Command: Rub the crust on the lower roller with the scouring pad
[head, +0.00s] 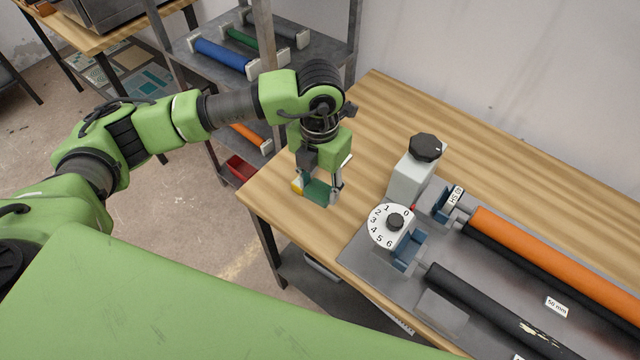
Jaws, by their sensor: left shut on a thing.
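My left gripper (320,184) is shut on the scouring pad (319,194), a green piece with a yellow part at its left side. It holds the pad over the left end of the wooden table; I cannot tell whether the pad touches the wood. The lower roller (480,306) is black and lies at the front of the grey plate processor, to the right of the gripper. A pale, patchy crust (541,334) shows on it near the bottom right. My right gripper is not in view.
An orange roller (560,256) lies behind the black one. A numbered dial (383,232) and a grey block with a black knob (425,148) stand between gripper and rollers. A shelf rack (290,58) with coloured rollers is at the back. The far table surface (500,160) is clear.

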